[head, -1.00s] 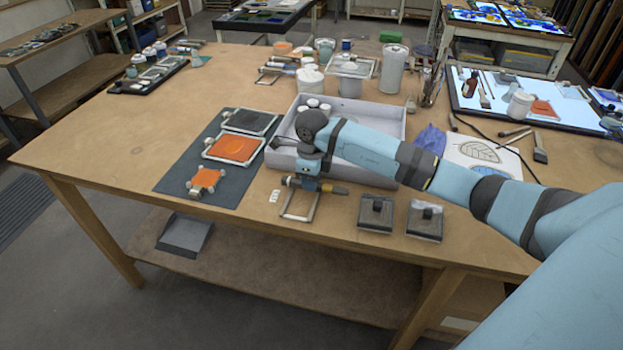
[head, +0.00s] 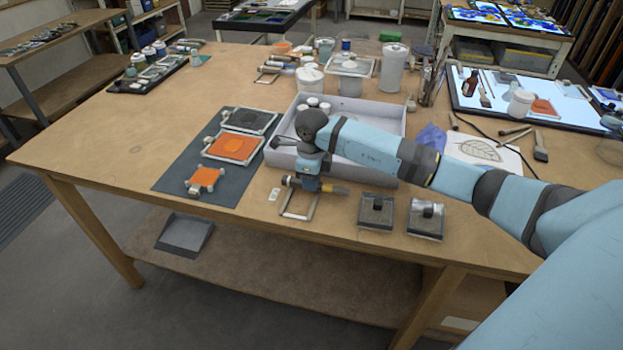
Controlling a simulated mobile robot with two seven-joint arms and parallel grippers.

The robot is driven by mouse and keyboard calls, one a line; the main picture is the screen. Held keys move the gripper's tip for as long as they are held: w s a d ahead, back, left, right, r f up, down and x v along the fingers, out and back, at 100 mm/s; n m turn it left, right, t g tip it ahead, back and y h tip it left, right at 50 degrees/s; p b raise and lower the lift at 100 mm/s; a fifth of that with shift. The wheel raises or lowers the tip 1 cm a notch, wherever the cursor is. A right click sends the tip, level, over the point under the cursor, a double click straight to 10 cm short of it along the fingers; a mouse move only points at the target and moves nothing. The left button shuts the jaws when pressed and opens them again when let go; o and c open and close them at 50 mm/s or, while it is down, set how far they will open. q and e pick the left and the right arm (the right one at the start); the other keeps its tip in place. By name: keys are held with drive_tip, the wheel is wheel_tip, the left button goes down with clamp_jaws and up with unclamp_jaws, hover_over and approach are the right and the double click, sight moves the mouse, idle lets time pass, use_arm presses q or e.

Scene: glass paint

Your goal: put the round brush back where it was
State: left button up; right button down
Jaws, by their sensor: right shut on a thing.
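My right gripper (head: 305,184) points down over the front middle of the table. It is shut on the round brush, whose brown handle (head: 334,190) sticks out to the right of the jaws. The brush lies about level, and its middle is hidden by the gripper. A pale wire rest (head: 299,215) is right below and in front of the gripper. I cannot tell whether the brush touches the rest. My left gripper is not in view.
A grey tray (head: 392,122) with white jars stands just behind the gripper, under my forearm. A dark mat (head: 232,184) with orange pieces lies to the left. Two small dark pads (head: 376,224) with blocks sit to the right.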

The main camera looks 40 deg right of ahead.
drive_tip(key=shift+f+b, duration=0.3)
idle(0.4)
drive_tip(key=c, duration=0.9)
unclamp_jaws()
drive_tip(key=shift+r, duration=0.1)
wheel_tip(320, 180, up, 14)
drive_tip(key=b, duration=0.1)
drive_tip(key=shift+b, duration=0.35)
